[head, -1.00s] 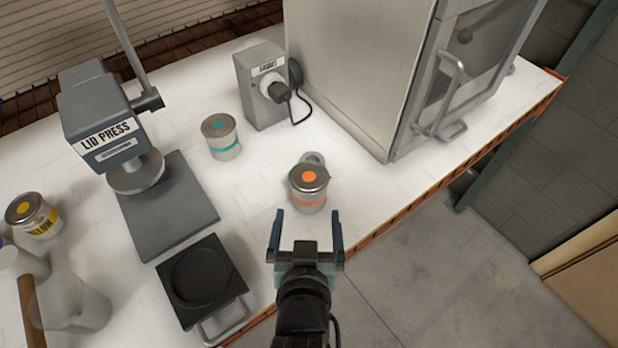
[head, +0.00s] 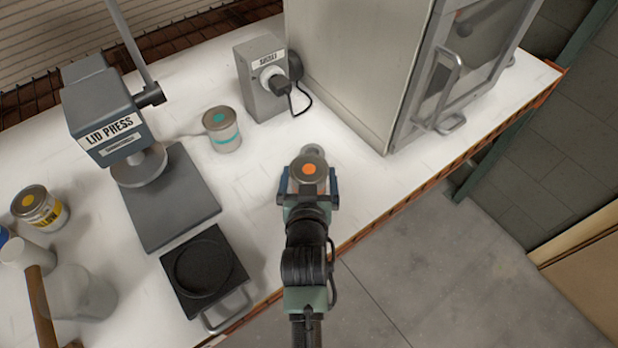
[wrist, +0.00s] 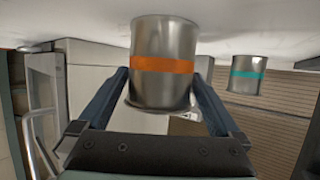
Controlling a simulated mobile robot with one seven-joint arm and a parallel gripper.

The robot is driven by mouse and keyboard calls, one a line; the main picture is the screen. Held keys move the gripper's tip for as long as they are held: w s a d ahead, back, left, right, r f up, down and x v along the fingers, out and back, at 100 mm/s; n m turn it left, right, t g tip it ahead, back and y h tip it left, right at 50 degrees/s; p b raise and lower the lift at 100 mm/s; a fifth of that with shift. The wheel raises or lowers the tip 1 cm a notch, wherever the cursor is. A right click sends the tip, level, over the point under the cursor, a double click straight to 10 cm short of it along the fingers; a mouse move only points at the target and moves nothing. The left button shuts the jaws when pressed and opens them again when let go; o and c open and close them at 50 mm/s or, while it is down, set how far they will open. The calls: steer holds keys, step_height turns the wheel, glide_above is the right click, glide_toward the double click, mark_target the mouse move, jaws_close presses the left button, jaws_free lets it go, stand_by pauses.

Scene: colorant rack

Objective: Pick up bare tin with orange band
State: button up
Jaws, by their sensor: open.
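The bare metal tin with an orange band (wrist: 165,64) stands between the fingers of my gripper in the wrist view, which shows the scene upside down. In the head view the tin (head: 309,170) shows its lid with an orange dot, and my gripper hides most of its side. My gripper (head: 308,178) is open, with one blue finger on each side of the tin; it also shows in the wrist view (wrist: 160,90). I cannot tell whether either finger touches the tin.
A teal-banded tin (head: 222,130) stands to the left, beside a grey socket box (head: 262,85). The lid press (head: 110,115), a black tray (head: 203,272) and a yellow-labelled tin (head: 38,208) are further left. A glass-doored cabinet (head: 365,70) stands behind right. The bench (head: 400,185) is bare to the right.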

steer(key=shift+w+f, duration=0.15)
steer(key=shift+w, duration=0.2)
steer(key=c, duration=1.2)
steer(key=shift+c, duration=1.4)
